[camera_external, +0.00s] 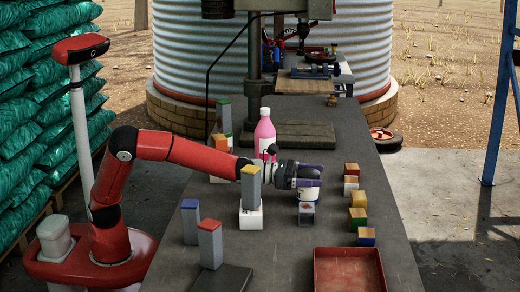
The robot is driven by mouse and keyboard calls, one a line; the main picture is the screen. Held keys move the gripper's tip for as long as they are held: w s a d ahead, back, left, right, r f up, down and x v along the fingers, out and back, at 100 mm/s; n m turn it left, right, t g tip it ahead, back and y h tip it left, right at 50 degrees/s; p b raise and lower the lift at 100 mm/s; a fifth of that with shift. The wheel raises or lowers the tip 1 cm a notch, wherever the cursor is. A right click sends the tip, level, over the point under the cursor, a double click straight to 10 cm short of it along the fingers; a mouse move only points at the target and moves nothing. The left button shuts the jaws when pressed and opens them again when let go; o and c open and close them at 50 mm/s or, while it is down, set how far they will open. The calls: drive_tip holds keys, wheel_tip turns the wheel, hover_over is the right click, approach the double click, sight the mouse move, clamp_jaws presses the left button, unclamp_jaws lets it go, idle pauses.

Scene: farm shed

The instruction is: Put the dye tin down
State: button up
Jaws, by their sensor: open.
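My gripper (308,177) reaches right over the middle of the dark bench, with its purple-tinted fingers open. A small white and blue round tin (311,194), which looks like the dye tin, is at the fingertips. The fingers partly cover its top. A small grey block (307,214) with a dark reddish mark is just in front of the tin. I cannot tell whether the tin rests on this block or stands behind it.
A pink bottle (265,134) stands behind my gripper. Several tall grey blocks with coloured tops, one yellow-topped (251,188), stand left. A row of coloured cubes (358,218) lines the right. A red tray (348,272) lies at the front right. Bare bench separates tray and grey block.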

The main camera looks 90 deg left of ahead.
drive_tip(key=shift+s, duration=0.15)
drive_tip(key=s, duration=1)
drive_tip(key=shift+s+a+r, duration=0.1)
drive_tip(key=shift+s+a, duration=0.1)
drive_tip(key=shift+a, duration=0.1)
drive_tip(key=shift+s+a, duration=0.15)
drive_tip(key=shift+s, duration=0.5)
